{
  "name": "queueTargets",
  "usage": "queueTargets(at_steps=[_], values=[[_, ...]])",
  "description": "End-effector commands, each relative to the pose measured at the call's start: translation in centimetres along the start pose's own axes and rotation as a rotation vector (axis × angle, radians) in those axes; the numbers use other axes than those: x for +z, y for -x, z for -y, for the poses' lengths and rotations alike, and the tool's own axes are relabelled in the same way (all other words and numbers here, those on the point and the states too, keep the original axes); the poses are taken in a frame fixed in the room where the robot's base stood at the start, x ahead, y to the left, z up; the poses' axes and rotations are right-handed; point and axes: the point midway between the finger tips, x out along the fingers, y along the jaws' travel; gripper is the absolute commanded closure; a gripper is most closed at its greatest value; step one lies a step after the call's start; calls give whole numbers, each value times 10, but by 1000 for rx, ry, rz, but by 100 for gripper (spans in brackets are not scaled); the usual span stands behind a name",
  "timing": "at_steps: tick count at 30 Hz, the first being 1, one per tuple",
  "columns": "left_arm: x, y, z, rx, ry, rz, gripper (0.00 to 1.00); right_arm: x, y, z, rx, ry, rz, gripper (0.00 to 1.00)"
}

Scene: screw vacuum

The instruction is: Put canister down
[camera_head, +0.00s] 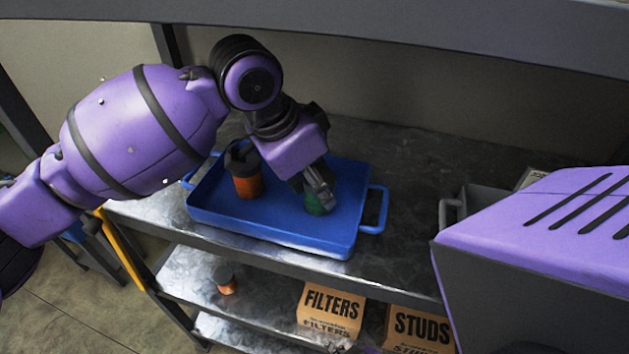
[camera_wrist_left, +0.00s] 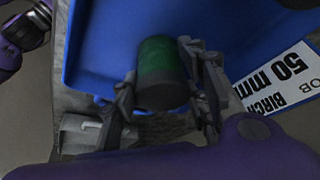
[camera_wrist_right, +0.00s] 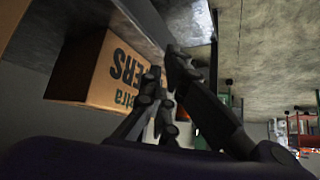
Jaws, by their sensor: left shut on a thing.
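A green canister with a dark end (camera_head: 316,205) is held between the fingers of my left gripper (camera_head: 320,188). The gripper points down inside the blue tray (camera_head: 372,228), near its right side. In the left wrist view the canister (camera_wrist_left: 160,62) sits between the two fingers (camera_wrist_left: 160,75), with blue tray behind it. I cannot tell whether its base touches the tray floor. An orange canister with a black top (camera_head: 247,185) stands upright in the tray's left part. My right gripper (camera_wrist_right: 165,70) shows in the right wrist view, its fingertips close together; any gap is unclear.
The tray stands on a dark metal bench (camera_head: 415,165). A grey bin (camera_head: 480,200) is to its right. The shelf below holds an orange jar (camera_head: 224,280), a FILTERS box (camera_head: 331,308) and a STUDS box (camera_head: 420,328). The FILTERS box is near my right gripper.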

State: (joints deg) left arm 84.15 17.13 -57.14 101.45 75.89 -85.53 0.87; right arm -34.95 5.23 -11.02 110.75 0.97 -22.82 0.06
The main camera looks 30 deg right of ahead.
Motion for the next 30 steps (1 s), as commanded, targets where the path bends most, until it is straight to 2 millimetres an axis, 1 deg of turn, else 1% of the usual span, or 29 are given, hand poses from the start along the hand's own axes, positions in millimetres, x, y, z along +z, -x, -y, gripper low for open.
queueTargets(at_steps=[5,6,9,20,24,26,30], values=[[0,0,0,-2,-1,-1,97,-8,1,0,1,-1,-14,100],[0,0,0,-2,-1,-2,54,-8,0,0,1,-1,-14,100],[0,0,0,-2,-1,-2,41,-8,0,0,1,0,-15,100],[-1,2,0,-2,-2,-3,40,-7,0,0,0,0,-12,100],[0,16,0,-1,-2,-4,40,-2,-1,0,1,1,-3,100],[14,18,1,0,1,-3,40,0,-1,0,1,1,-2,100],[44,30,2,0,3,-2,40,4,-2,-2,3,3,4,100]])
